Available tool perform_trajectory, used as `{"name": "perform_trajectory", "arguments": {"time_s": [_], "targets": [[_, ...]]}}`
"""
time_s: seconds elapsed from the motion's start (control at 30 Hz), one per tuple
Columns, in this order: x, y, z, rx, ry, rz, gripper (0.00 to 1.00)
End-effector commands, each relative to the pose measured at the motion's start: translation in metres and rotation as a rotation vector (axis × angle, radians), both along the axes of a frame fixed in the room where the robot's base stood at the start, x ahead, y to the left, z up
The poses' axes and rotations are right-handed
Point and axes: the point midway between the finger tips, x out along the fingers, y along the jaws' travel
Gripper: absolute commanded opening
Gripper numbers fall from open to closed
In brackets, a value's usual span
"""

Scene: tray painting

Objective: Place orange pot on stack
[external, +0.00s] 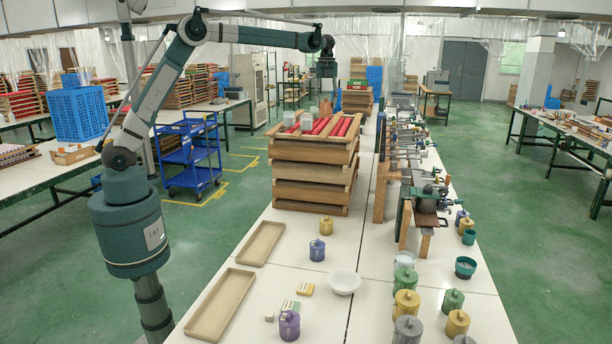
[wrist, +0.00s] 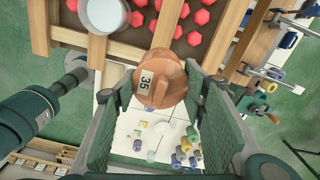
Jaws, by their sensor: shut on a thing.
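An orange pot (wrist: 160,80) with a label reading 35 is between the two fingers of my gripper (wrist: 157,88) in the wrist view, and the fingers are shut on it. The stack (external: 308,185) of wooden trays stands on the white table, in line below the gripper. Its top tray (wrist: 128,50) holds red pieces (wrist: 198,17) and a grey pot (wrist: 104,14). In the wrist view the pot overlaps the tray's edge; the height gap is unclear.
Several coloured pots, including a purple one (external: 289,326), stand on the table nearer the camera, with a white bowl (external: 344,283). Two empty shallow trays (external: 221,305) lie at the left. A row of clamps and tools (external: 424,200) lines the right of the stack.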

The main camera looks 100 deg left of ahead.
Motion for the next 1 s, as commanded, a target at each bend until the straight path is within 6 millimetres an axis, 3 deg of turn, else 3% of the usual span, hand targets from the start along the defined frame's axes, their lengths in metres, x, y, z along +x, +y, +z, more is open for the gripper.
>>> {"name": "perform_trajectory", "arguments": {"time_s": [0.4, 0.83, 1.0], "targets": [[0.0, 0.0, -0.046, 0.0, 0.0, 0.0, 0.14], [0.0, 0.0, -0.051, 0.0, 0.0, 0.0, 0.14], [0.0, 0.0, -0.063, 0.0, 0.0, 0.0, 0.14]]}}
